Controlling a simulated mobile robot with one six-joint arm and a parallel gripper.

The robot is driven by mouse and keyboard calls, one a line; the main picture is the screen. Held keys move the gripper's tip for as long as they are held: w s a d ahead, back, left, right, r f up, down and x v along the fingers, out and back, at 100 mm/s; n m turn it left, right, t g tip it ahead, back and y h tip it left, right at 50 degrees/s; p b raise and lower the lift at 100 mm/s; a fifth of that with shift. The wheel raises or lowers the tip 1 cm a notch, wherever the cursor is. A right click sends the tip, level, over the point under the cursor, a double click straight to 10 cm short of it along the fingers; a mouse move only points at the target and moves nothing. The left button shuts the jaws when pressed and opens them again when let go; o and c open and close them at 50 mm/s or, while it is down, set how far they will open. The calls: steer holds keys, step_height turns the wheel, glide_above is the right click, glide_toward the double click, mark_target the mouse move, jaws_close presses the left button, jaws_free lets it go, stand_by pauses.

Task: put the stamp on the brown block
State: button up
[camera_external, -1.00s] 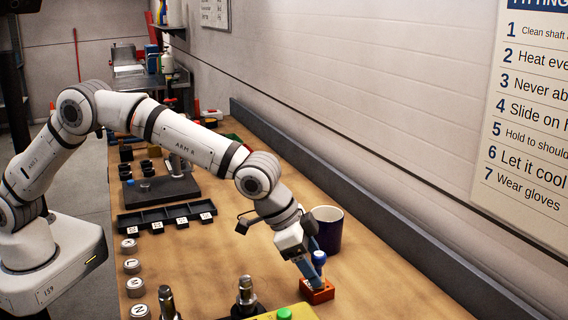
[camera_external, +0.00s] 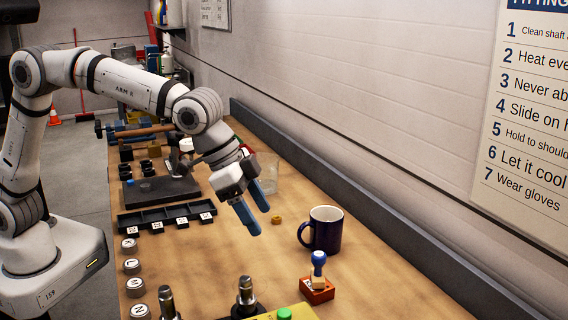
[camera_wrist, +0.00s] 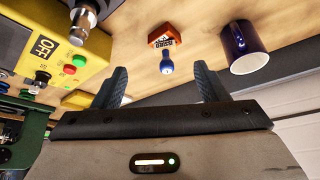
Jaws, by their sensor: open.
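The stamp, with a blue knob (camera_external: 319,258) and a pale lower part, stands upright on the orange-brown block (camera_external: 318,295) near the front right of the bench. Its foot appears to rest on the block's top. In the wrist view the stamp (camera_wrist: 167,67) shows knob towards me, with the lettered block (camera_wrist: 160,39) behind it. My gripper (camera_external: 258,219) is open and empty, raised to the left of and behind the stamp, clear of it. In the wrist view the two fingers of my gripper (camera_wrist: 162,80) are spread wide.
A dark blue mug (camera_external: 326,232) stands just behind the block, handle to the left. A yellow box with a green button (camera_external: 285,314) is at the front. A wall edge runs along the right.

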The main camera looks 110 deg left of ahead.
steer(key=s+d+r+m+g, duration=0.1)
steer(key=s+d, duration=0.2)
steer(key=s, duration=0.7)
steer(key=s+d+r, duration=0.1)
steer(key=s+d, duration=0.1)
steer(key=s, duration=0.8)
steer(key=s+d+f+g, duration=0.1)
steer(key=s+f, duration=0.2)
steer(key=s, duration=0.7)
steer(key=s+d+f+m+h, duration=0.1)
steer(key=s+f, duration=0.3)
steer(key=s, duration=0.6)
steer(key=shift+s+d+g, duration=0.4)
steer(key=shift+d, duration=0.25)
steer(key=shift+f, duration=0.1)
